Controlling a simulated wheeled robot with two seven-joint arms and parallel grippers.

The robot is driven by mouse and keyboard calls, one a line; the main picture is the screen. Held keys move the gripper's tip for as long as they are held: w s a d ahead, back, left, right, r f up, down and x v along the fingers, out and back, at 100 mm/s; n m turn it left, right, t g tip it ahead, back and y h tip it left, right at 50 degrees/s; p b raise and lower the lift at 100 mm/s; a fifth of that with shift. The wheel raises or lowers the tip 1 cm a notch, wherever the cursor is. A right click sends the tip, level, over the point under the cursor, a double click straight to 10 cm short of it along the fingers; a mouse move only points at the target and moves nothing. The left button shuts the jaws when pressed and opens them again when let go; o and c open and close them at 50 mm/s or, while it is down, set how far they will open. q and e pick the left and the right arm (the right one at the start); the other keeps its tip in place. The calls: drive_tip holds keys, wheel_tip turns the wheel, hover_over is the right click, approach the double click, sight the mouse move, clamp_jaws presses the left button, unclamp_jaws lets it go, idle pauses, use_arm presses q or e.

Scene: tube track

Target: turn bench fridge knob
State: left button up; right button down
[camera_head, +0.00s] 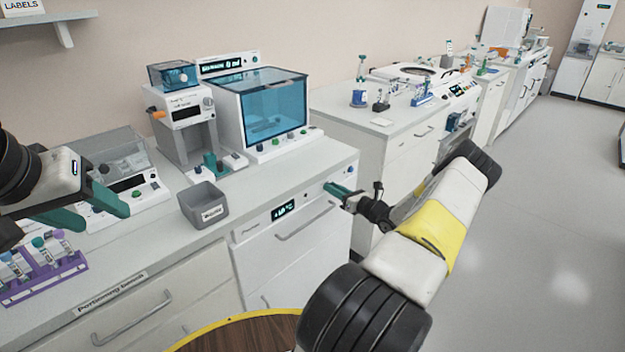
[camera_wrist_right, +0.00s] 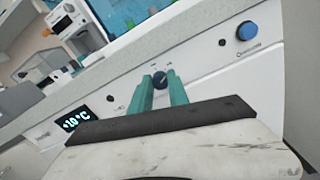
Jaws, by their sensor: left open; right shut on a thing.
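My left gripper (camera_head: 100,212) is open and empty, above the bench at the far left.
A blue button (camera_wrist_right: 246,31) sits on the panel to the right of the knob. A grey bin (camera_head: 204,205) stands on the bench, with a purple tube rack (camera_head: 40,275) at the front left. A fridge handle (camera_head: 305,221) sticks out below the panel.

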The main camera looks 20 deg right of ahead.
drive_tip(key=shift+n, duration=0.4)
drive_tip(key=n, duration=1.1)
drive_tip(key=shift+s+a+n, duration=0.1)
drive_tip(key=shift+n, duration=0.3)
drive_tip(key=n, duration=0.5)
drive_tip(key=shift+f, duration=0.15)
drive_tip(key=n, duration=0.6)
drive_tip(key=shift+n, duration=0.3)
drive_tip(key=c, duration=1.3)
unclamp_jaws()
drive_tip(key=shift+o, duration=0.2)
